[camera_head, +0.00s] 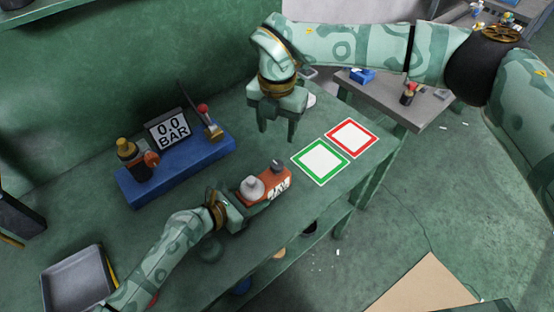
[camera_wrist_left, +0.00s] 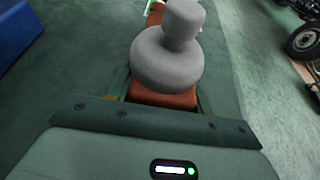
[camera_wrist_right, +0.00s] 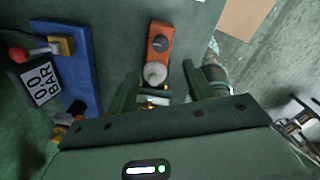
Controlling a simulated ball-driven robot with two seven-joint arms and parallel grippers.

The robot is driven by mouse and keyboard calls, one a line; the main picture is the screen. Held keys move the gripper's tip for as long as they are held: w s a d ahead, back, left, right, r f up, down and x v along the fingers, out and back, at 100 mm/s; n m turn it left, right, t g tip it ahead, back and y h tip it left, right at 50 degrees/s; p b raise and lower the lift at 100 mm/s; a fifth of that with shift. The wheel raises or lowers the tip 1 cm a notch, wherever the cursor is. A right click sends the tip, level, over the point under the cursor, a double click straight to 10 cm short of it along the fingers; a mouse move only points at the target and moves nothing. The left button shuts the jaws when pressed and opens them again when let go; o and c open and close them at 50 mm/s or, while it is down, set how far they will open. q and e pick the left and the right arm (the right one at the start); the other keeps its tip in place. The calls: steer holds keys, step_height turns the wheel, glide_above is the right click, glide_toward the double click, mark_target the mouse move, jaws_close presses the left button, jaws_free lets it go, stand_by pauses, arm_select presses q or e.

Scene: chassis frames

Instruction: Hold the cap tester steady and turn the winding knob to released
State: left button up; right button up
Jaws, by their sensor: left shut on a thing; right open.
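The cap tester (camera_head: 268,198) is an orange box with a large grey round piece at its near-left end and a small dark knob (camera_head: 277,166) at its other end. It sits on the green bench. My left gripper (camera_head: 238,208) is shut on the tester's near-left end, by the grey piece (camera_wrist_left: 170,60). My right gripper (camera_head: 278,130) is open and empty, above the bench and behind the tester. In the right wrist view the tester (camera_wrist_right: 158,55) and its dark knob (camera_wrist_right: 160,43) lie beyond the open fingers (camera_wrist_right: 160,95). The knob's pointer setting is too small to read.
A blue base (camera_head: 185,170) at the back left carries a "0.0 BAR" display (camera_head: 170,128), a red-topped lever (camera_head: 206,118) and a yellow-capped dark part (camera_head: 127,152). Green-framed (camera_head: 320,162) and red-framed (camera_head: 351,137) pads lie right of the tester. A grey tray (camera_head: 78,280) is at front left.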

mark_target(277, 164)
step_height(277, 164, down, 12)
steer(key=m, duration=0.4)
steer(key=shift+m, duration=0.3)
steer(key=c, duration=1)
